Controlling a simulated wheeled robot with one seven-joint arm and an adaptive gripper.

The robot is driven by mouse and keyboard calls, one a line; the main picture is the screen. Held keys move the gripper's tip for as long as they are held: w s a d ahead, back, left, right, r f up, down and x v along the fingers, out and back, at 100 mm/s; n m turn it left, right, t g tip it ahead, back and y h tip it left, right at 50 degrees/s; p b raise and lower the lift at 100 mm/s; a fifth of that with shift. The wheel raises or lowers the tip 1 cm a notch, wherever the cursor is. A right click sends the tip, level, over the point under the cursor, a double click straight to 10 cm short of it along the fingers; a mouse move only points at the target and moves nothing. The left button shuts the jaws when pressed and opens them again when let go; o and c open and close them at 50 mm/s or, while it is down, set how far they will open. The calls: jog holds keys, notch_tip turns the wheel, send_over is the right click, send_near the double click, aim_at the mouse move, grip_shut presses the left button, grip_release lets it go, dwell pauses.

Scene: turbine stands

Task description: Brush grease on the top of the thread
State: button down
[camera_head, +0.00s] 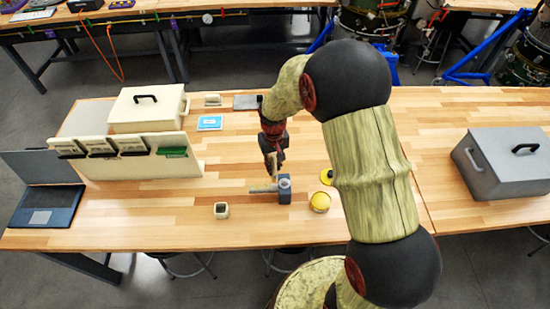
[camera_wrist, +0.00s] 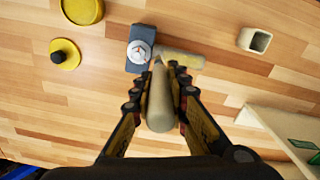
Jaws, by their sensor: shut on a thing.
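My gripper (camera_wrist: 160,82) is shut on the pale cylindrical handle of a brush (camera_wrist: 160,105). In the head view, my gripper (camera_head: 271,160) is above the wooden table, with the brush pointing down. A grey block (camera_wrist: 137,62) with a round whitish face lies below the brush; it also shows in the head view (camera_head: 285,196). A pale shaft (camera_wrist: 185,58) extends sideways from the block. The brush tip appears right at the shaft near the block; I cannot tell whether they touch. Thread detail and any grease are too small to see.
A yellow jar (camera_head: 320,201) and a yellow lid with black knob (camera_wrist: 65,54) stand beside the block. A small square cup (camera_head: 221,210) is to the left. A pale rack (camera_head: 125,160), laptop (camera_head: 48,200) and grey case (camera_head: 503,162) stand farther away. The table front is clear.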

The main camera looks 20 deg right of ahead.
aim_at(273, 160)
jog(key=shift+r+p, duration=0.9)
jog(key=shift+r, duration=1.05)
jog(key=shift+f, duration=0.2)
